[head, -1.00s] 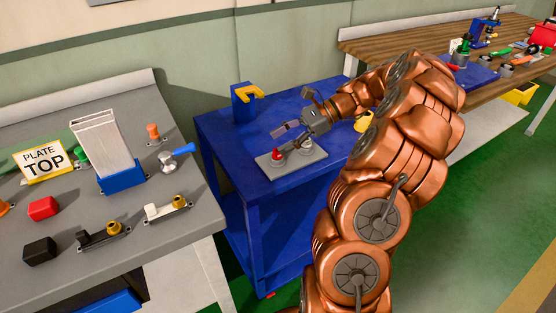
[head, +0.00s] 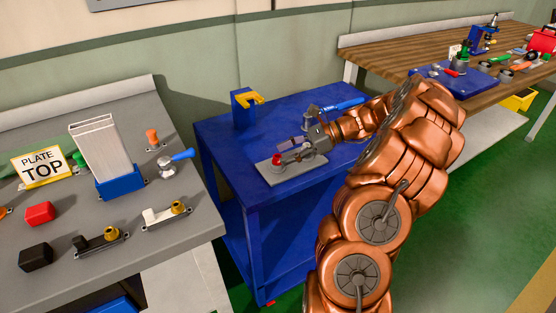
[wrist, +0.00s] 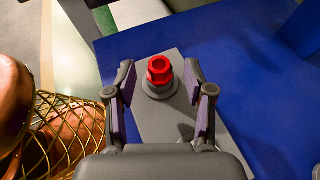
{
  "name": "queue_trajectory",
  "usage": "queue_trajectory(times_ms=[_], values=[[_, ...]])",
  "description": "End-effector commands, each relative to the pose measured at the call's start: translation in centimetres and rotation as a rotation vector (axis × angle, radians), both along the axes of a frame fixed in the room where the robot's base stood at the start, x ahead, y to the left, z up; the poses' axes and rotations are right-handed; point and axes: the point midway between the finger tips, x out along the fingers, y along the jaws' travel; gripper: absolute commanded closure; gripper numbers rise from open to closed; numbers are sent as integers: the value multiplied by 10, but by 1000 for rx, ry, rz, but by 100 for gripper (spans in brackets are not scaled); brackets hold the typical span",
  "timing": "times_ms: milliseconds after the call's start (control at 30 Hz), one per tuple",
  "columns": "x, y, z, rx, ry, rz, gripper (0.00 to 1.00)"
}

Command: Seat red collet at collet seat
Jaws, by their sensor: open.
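The red collet (head: 277,161) stands on a grey plate (head: 298,175) on the blue table. In the wrist view the red collet (wrist: 159,68) sits upright on a round grey post, with a hole in its top. My gripper (wrist: 160,78) is open, with one finger on each side of the collet and a gap on both sides. In the head view my gripper (head: 289,151) is low over the plate, pointing left at the collet. My gripper hides part of the plate. I cannot tell which fixture is the collet seat.
A blue stand with a yellow hook (head: 245,104) is at the table's back left. A blue-handled tool (head: 342,105) lies behind my gripper. A grey bench (head: 130,266) with clamps is left. A wooden bench (head: 400,52) holds a blue plate (head: 455,80) with fixtures.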

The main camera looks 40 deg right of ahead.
Motion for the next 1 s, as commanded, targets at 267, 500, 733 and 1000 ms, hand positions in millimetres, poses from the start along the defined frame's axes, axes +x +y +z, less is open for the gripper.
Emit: queue_trajectory(times_ms=[267, 500, 733, 1000], values=[[11, 26, -11, 3, 1, 0, 47], [12, 25, -11, 1, 0, 0, 51], [12, 25, -11, 1, 0, 0, 75], [12, 25, -11, 1, 0, 0, 100]])
